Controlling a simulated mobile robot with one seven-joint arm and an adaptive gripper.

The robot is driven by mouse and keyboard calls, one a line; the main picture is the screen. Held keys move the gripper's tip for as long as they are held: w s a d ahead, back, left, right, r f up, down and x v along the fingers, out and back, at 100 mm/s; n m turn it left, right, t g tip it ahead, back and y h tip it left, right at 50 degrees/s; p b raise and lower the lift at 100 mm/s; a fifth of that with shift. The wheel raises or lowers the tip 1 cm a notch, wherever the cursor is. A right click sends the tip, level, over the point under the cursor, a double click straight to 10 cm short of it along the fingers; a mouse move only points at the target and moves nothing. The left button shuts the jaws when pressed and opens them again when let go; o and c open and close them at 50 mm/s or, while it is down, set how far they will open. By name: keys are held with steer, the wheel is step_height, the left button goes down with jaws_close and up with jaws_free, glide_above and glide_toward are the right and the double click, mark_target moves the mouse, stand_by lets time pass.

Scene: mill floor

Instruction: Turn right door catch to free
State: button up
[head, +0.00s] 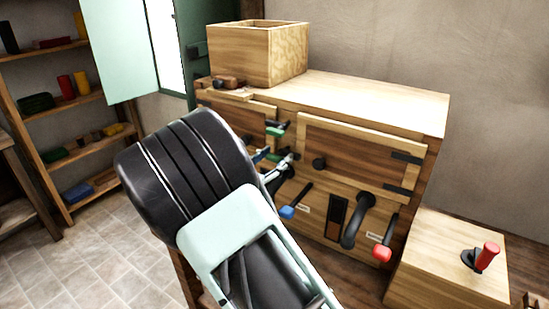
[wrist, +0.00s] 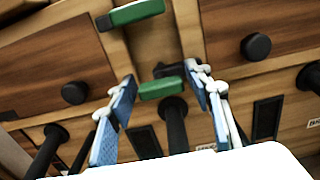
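The wooden cabinet (head: 365,105) has a right door (head: 350,150) with a dark knob (head: 319,163) and black hinges. Two green-handled catches stand between the doors: an upper catch (wrist: 137,12) and a lower catch (wrist: 160,88). The upper one also shows in the head view (head: 278,128). No label tells which serves the right door. My gripper (wrist: 159,74) is open, its blue-padded fingers either side of the lower green handle, with gaps on both sides. In the head view my gripper (head: 277,168) is at the cabinet front, partly hiding the lower catch.
An open wooden box (head: 258,55) stands on top. A low block with a red-handled lever (head: 487,257) is at right.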

steer(key=c, duration=0.9)
steer(key=shift+o, duration=0.2)
steer(key=shift+f+m+b, duration=0.1)
steer(key=shift+m+b, duration=0.2)
steer(key=shift+b, duration=0.1)
steer(key=m+b, duration=0.1)
steer(key=b, duration=0.1)
steer(key=m+b, duration=0.2)
steer(key=b, duration=0.1)
steer(key=shift+f, duration=0.3)
steer(key=m+b, duration=0.5)
steer(key=b, duration=0.2)
steer(key=shift+s+d+f, duration=0.1)
steer(key=m+b, duration=0.3)
steer(key=b, duration=0.3)
steer(key=shift+m, duration=0.4)
steer(key=b, duration=0.1)
steer(key=m+b, duration=0.1)
steer(key=shift+r+m+b, duration=0.25)
steer(key=shift+m+b, duration=0.05)
steer(key=shift+b, duration=0.1)
steer(key=shift+r, duration=0.1)
